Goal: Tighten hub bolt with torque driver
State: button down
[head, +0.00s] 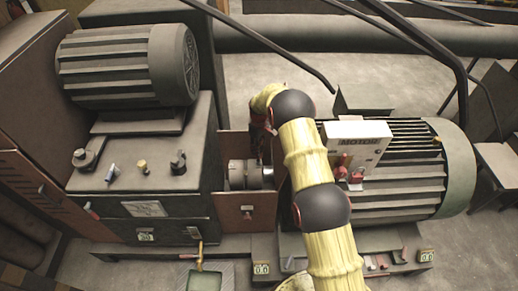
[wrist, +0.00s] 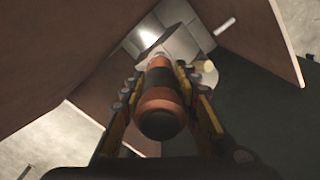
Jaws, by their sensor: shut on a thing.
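In the wrist view my gripper (wrist: 165,92) is shut on the torque driver (wrist: 160,107), an orange and black barrel-shaped tool held between its two yellow fingers. The driver points away from the camera toward the grey metal hub (wrist: 165,38). Whether its tip touches a bolt cannot be told, as the driver's own body hides it. In the head view the hub (head: 248,174) is a short silver cylinder between the gearbox and the motor. My arm comes down over the motor, and my gripper is dark and mostly hidden behind it, just above the hub.
The finned motor (head: 405,195) with a MOTOR panel (head: 357,140) stands right of the hub. The gearbox (head: 145,185) stands left, with another finned motor (head: 125,68) on top. Brown guard plates (wrist: 262,35) flank the hub closely. Dark rails cross above the motor.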

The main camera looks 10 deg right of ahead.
jog(key=shift+f+b, duration=0.8)
jog(key=shift+b, duration=0.25)
dwell(2.2)
jog(key=shift+r, duration=0.15)
jog(key=shift+r+p, duration=1)
jog(key=shift+r, duration=1.9)
